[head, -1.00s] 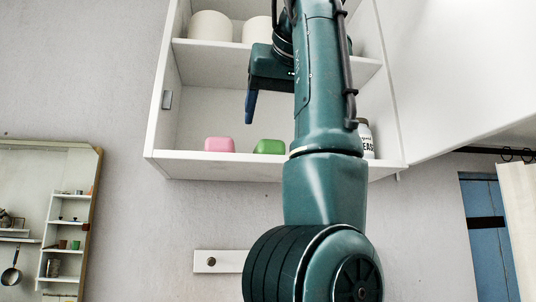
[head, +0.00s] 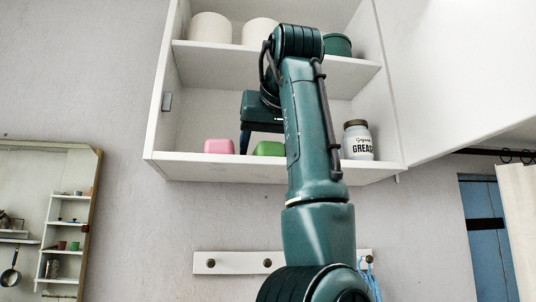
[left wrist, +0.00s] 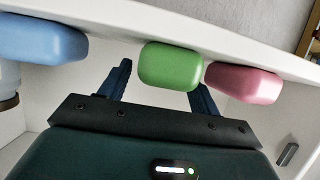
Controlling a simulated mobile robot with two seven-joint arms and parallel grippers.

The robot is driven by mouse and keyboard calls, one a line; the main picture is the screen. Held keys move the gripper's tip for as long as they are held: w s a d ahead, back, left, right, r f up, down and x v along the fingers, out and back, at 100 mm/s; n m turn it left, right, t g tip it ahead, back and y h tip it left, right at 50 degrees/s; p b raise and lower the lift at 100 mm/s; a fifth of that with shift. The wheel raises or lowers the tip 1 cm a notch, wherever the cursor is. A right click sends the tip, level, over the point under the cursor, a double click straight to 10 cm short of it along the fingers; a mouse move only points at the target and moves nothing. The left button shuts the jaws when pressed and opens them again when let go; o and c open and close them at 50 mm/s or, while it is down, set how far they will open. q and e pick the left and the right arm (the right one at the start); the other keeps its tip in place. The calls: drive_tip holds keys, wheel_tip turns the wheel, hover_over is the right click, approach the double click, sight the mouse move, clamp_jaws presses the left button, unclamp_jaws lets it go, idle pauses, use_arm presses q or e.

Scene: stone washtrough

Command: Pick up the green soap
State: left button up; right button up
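The green soap (head: 269,148) is a rounded block on the lower shelf, right of the pink soap (head: 219,146). My arm partly covers its right side in the head view. My left gripper (head: 252,150) is inside the cabinet, pointing down, with one blue finger seen between the pink and green soaps. In the left wrist view, my left gripper (left wrist: 162,82) is open, and the green soap (left wrist: 170,67) shows between its fingers. The right fingertip lies close to the gap between the green and pink soaps. I cannot tell whether either finger touches. My right gripper is not in view.
A blue soap (left wrist: 40,40) lies on the other side of the green one. A labelled jar (head: 358,141) stands at the right of the lower shelf. The upper shelf (head: 210,50) above my gripper holds white containers (head: 209,27) and a green one (head: 338,44).

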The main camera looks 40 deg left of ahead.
use_arm(q)
drive_tip(key=c, duration=0.9)
drive_tip(key=shift+s+a+r, duration=0.1)
drive_tip(key=shift+r, duration=0.05)
